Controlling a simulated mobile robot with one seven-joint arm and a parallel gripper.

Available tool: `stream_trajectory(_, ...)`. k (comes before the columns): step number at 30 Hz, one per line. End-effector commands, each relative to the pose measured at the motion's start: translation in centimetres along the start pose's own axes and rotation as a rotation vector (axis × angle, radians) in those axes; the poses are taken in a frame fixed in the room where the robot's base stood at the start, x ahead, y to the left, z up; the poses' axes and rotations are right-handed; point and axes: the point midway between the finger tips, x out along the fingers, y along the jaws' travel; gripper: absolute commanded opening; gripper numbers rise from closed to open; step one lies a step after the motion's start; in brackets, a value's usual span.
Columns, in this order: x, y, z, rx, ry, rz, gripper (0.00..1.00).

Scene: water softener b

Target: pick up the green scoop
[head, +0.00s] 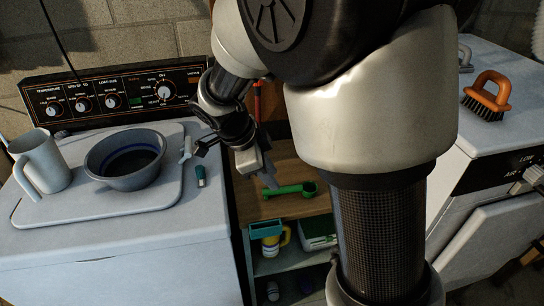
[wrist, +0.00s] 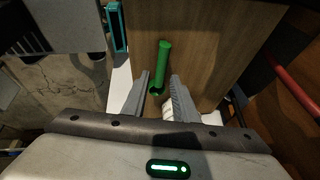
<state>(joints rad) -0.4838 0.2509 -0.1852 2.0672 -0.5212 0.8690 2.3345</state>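The green scoop (head: 290,190) lies on the wooden top (head: 282,210) of a small shelf unit between two white machines. In the wrist view, the scoop's green handle (wrist: 162,62) points away from me, and its near end lies between my fingers in the picture. My gripper (head: 268,181) is above the wooden top, beside the left part of the scoop. In the wrist view, my gripper (wrist: 158,84) is open, with one finger on each side of the scoop's near end. I see no contact with the scoop. The remaining height is hard to judge.
The left machine's top (head: 150,235) holds a mug (head: 42,165), a bowl (head: 125,160) and a small teal-capped item (head: 201,176). An orange-handled brush (head: 487,95) stands on the right machine.

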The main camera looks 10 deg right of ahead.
Motion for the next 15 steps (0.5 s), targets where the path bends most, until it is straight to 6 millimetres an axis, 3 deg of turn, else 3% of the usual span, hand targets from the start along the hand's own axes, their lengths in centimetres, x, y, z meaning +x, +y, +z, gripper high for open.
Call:
stream_trajectory(3,1.6,0.0,0.0,-0.001,0.002,0.001,0.26)
stream_trajectory(10,3.2,-0.1,0.0,-0.001,0.001,0.002,0.26)
stream_trajectory(15,5.9,-0.2,0.1,-0.001,0.002,0.004,0.26)
